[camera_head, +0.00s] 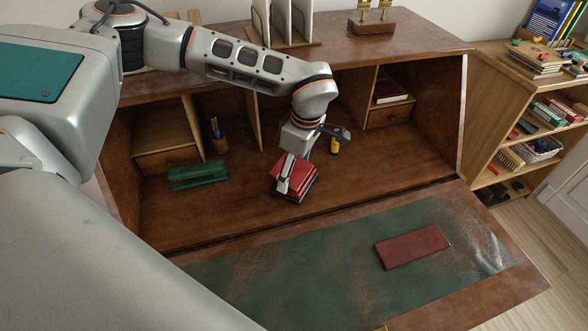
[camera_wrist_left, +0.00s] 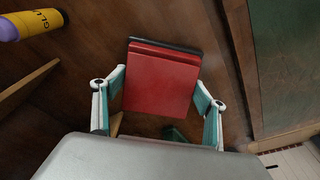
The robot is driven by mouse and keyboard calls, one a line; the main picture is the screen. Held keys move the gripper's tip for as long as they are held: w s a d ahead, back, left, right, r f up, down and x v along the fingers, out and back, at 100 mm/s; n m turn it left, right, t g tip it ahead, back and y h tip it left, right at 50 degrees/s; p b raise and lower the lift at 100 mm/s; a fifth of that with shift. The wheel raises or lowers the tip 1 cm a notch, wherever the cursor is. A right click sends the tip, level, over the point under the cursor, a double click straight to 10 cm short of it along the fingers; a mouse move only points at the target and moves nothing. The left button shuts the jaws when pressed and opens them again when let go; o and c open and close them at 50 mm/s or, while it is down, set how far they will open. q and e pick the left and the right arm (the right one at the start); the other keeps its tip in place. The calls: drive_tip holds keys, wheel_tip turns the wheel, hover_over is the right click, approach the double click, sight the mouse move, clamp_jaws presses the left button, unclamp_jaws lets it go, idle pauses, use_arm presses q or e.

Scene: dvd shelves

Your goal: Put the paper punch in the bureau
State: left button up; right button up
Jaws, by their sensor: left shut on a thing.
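The paper punch, red with a dark base (camera_head: 304,181), is between the fingers of my left gripper (camera_head: 291,177), just inside the front of the open bureau (camera_head: 400,178). In the left wrist view the punch's red top (camera_wrist_left: 160,78) fills the space between the two fingers, which are shut on its sides. It is low over the bureau's wooden floor; I cannot tell whether it touches. My right gripper is not in view.
A green long-bodied object (camera_head: 198,175) lies at the left inside the bureau. A glue bottle (camera_head: 335,145) is behind the gripper. A pen cup (camera_head: 219,140) stands at the back. A dark red case (camera_head: 411,247) lies on the lowered leaf; the floor right of the gripper is clear.

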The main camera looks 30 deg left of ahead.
use_arm(q)
drive_tip(key=o, duration=1.6)
drive_tip(key=shift+f, duration=0.15)
drive_tip(key=r, duration=0.4)
drive_tip(key=d+r+p, duration=0.1)
drive_tip(key=r, duration=0.3)
drive_tip(key=d+r, duration=0.1)
drive_tip(key=r, duration=0.3)
drive_tip(key=shift+r, duration=0.1)
